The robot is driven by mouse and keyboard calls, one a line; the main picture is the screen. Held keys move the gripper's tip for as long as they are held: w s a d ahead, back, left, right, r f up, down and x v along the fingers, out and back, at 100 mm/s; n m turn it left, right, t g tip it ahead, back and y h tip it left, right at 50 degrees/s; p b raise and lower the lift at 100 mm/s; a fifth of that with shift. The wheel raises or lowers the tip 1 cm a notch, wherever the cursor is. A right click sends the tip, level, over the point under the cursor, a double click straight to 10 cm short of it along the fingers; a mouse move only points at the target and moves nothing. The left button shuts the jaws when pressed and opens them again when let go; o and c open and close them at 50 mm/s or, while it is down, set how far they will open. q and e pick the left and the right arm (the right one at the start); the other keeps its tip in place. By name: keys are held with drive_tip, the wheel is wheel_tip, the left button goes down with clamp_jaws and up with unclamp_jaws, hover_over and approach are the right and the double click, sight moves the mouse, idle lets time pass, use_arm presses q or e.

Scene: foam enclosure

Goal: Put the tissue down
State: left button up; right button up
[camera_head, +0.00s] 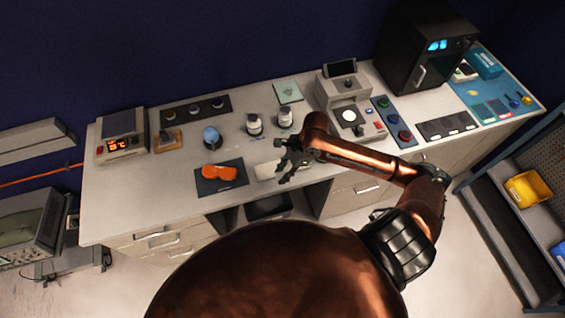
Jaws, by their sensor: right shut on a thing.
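My right gripper (285,166) is low over the front middle of the bench, its dark fingers pointing left. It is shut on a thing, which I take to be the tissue. A pale, flat, white piece (267,171) that looks like the tissue shows at the fingers, close to the bench top. The fingers partly cover it, and I cannot tell whether it touches the bench. My left gripper is not in view.
A dark mat (207,188) with orange goggles (220,172) lies just left of the gripper. Two white jars (255,125) (285,117) and a blue-topped item (211,137) stand behind. A grey instrument (347,112) is at right. Bare bench (135,190) shows at front left.

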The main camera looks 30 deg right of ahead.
drive_tip(key=w+d+f, duration=0.2)
drive_tip(key=w, duration=0.1)
drive_tip(key=w+d+f, duration=0.1)
drive_tip(key=w+f, duration=0.2)
drive_tip(key=w+d+f, duration=0.2)
drive_tip(key=w+f, duration=0.1)
drive_tip(key=shift+w+d+p, duration=0.2)
drive_tip(key=shift+d+p, duration=0.15)
drive_tip(key=shift+p, duration=0.05)
drive_tip(key=shift+w+d+f, duration=0.2)
drive_tip(key=shift+w+f, duration=0.1)
drive_tip(key=shift+f, duration=0.15)
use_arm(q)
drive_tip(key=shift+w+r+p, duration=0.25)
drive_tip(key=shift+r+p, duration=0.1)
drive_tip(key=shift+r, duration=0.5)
use_arm(e)
drive_tip(key=shift+f, duration=1.65)
drive_tip(key=o, duration=0.8)
drive_tip(key=shift+w+d+f, duration=0.1)
